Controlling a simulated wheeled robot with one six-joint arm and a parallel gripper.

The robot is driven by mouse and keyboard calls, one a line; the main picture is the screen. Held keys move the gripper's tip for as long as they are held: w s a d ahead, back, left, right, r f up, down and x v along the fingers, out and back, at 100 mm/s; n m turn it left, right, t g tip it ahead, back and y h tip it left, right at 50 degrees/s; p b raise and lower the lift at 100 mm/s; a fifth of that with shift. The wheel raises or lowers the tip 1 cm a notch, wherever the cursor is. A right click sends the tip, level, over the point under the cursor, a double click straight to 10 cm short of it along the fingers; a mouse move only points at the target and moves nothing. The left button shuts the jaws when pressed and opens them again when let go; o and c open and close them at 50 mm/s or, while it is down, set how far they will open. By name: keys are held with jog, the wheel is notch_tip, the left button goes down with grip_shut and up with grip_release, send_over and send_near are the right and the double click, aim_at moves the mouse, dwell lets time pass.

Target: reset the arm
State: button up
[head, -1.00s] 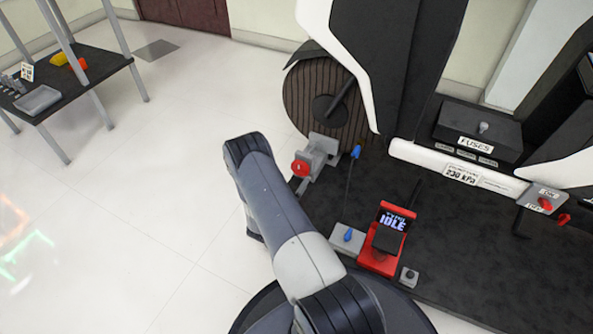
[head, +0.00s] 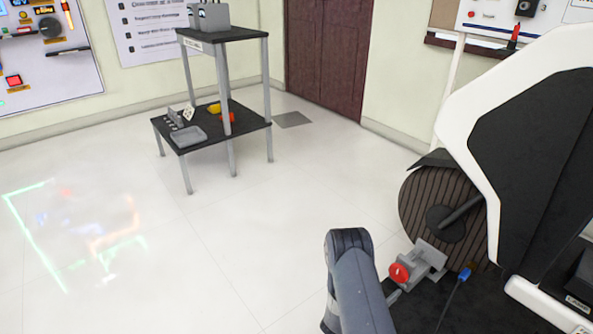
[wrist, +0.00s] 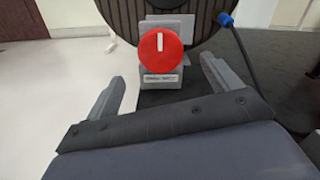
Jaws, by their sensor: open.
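The same knob (head: 399,273) shows in the head view just right of my arm, in front of the ribbed dark wheel (head: 425,215).
A black-and-white chassis (head: 545,150) fills the right side. A blue-tipped cable (head: 463,275) stands by the knob. A two-tier table (head: 245,140) with a tray (head: 188,137) stands at the back. A dark red door (head: 328,60) is behind.

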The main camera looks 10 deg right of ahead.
aim_at(396, 274)
jog(key=b+x, duration=0.2)
jog(key=x, duration=0.6)
jog(key=shift+w+d+f+b, duration=0.1)
jog(key=shift+d+f+b, duration=0.1)
jog(key=shift+b, duration=0.1)
jog(key=shift+a+r+m+p, duration=0.2)
jog(key=shift+r+m+p, duration=0.1)
jog(key=shift+p, duration=0.2)
jog(key=shift+f+m, duration=0.1)
jog(key=shift+m, duration=0.3)
